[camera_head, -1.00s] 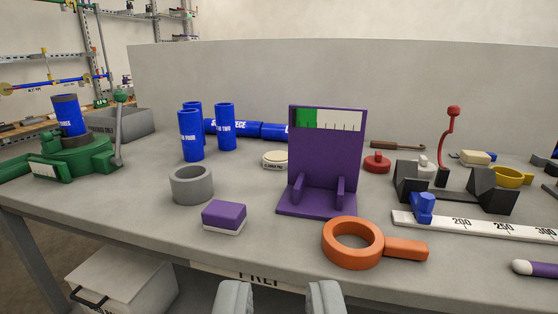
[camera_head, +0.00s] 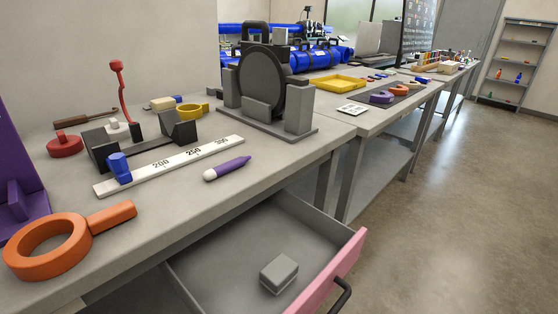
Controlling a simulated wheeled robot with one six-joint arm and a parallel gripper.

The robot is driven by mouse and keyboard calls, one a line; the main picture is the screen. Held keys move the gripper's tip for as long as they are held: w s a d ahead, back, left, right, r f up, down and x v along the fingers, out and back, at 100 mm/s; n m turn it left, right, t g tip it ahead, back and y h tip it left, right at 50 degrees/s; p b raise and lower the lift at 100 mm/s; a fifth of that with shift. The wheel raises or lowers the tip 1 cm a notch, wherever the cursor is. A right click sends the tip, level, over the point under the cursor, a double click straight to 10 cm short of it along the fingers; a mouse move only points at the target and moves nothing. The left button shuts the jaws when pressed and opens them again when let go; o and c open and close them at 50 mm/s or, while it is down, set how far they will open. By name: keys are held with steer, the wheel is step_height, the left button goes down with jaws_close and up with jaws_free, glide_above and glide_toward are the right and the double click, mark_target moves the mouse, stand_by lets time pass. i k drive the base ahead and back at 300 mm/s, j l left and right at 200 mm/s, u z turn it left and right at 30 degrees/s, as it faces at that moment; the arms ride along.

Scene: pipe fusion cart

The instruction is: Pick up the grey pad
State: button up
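A small grey block (camera_head: 279,272), which looks like the grey pad, lies in an open drawer (camera_head: 345,262) below the bench top. It has a paler top and sits on the drawer floor near the pink front. Nothing covers it. My gripper does not show in the current view, so its distance from the pad cannot be seen.
The drawer has a pink front with a dark handle (camera_head: 341,295). On the bench above are an orange ring tool (camera_head: 48,247), a white ruler (camera_head: 170,165), a purple marker (camera_head: 228,168) and a dark grey machine (camera_head: 262,85). Open floor (camera_head: 450,210) lies to the right.

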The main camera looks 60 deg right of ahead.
mark_target(278, 274)
steer(key=k+l+z, duration=0.15)
steer(key=z, duration=0.35)
steer(key=k+l+z, duration=0.2)
steer(key=z, duration=0.3)
